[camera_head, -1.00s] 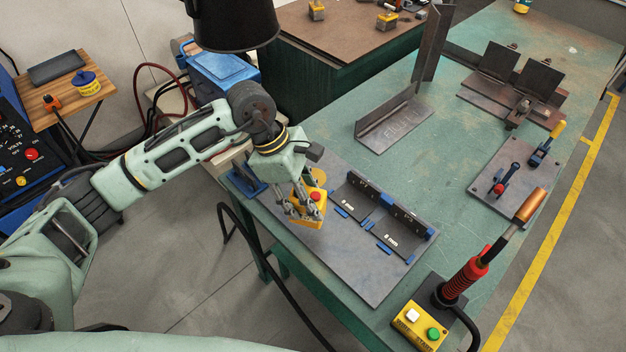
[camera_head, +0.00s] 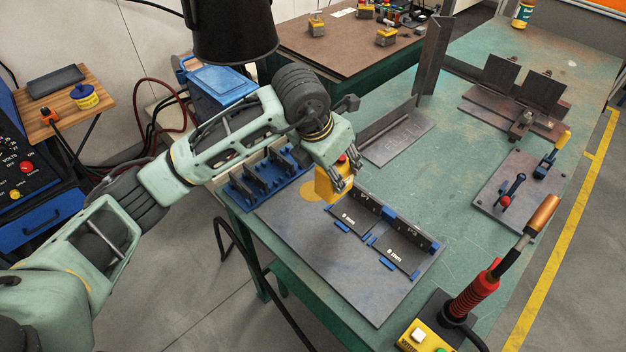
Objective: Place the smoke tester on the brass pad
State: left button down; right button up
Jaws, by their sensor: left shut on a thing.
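The smoke tester (camera_head: 329,189) is a small yellow box with a red top part. My left gripper (camera_head: 338,178) is shut on it and holds it over the back of the grey steel plate; whether it hangs clear of the plate is hard to tell. The brass pad (camera_head: 308,191) is a flat, round gold disc on that plate. It shows just left of the tester, which seems to cover its right edge. My right gripper is not in view.
The grey plate (camera_head: 330,262) lies on the green table (camera_head: 462,186). A black fixture with "6 mm" bays (camera_head: 400,252) stands right of the tester. A blue rack (camera_head: 262,188) stands left of the pad. A red-handled torch (camera_head: 475,292) stands front right.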

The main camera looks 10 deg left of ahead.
pick_arm(q)
jog(key=w+a+f+b, duration=0.2)
jog(key=f, duration=0.1)
jog(key=w+a+f+b, duration=0.1)
jog(key=w+a+f, duration=0.1)
jog(key=f, duration=0.1)
jog(key=w+a+f+b, duration=0.2)
jog(key=f, duration=0.1)
jog(key=shift+w+a+f+b, duration=0.1)
jog(key=shift+w+f+b, duration=0.1)
jog(key=shift+b, duration=0.15)
jog(key=c, duration=1.5)
grip_release()
jog(key=shift+s+f, duration=0.1)
jog(key=shift+f, duration=0.05)
jog(key=o, duration=0.5)
